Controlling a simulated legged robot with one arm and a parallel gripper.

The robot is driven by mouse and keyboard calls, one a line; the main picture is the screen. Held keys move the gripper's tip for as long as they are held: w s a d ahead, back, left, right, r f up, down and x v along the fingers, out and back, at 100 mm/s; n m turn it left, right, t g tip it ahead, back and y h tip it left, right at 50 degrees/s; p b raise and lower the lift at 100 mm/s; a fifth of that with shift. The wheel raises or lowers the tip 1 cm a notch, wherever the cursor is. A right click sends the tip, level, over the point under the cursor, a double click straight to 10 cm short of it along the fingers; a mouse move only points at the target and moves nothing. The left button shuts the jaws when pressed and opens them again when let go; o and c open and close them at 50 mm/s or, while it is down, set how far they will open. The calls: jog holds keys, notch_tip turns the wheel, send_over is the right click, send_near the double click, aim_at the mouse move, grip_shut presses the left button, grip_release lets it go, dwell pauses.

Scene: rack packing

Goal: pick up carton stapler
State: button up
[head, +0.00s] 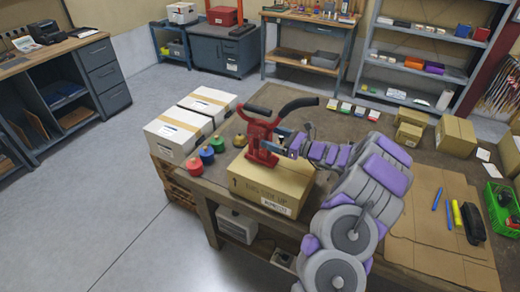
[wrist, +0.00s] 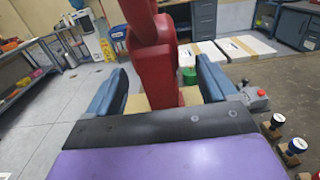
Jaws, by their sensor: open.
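The carton stapler (head: 262,140) is a red tool with black handles. It stands upright on a closed brown carton (head: 270,190) near the table's left corner. In the wrist view the red stapler body (wrist: 160,65) rises through the middle of the picture. My gripper (head: 287,143) reaches it from the right in the head view. In the wrist view my open gripper (wrist: 162,88) has one blue-grey finger on each side of the red body, with gaps visible between. The stapler's foot is partly hidden by my gripper.
Red, blue and green round items (head: 207,155) stand left of the carton. White-topped boxes (head: 180,133) are beyond them. Several small brown cartons (head: 455,135), a flat cardboard sheet (head: 425,225), a black tool (head: 473,222) and a green basket (head: 502,205) occupy the right side of the table.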

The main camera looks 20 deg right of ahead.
aim_at(260, 134)
jog(key=b+x, duration=0.1)
jog(key=x, duration=0.1)
jog(key=b+x, duration=0.1)
jog(key=x, duration=0.2)
jog(key=shift+a+f, duration=0.2)
jog(key=shift+f, duration=0.05)
jog(key=shift+w+a+r, duration=0.1)
jog(key=shift+w, duration=0.15)
jog(key=shift+c, duration=0.2)
grip_shut()
jog(key=shift+r, duration=0.1)
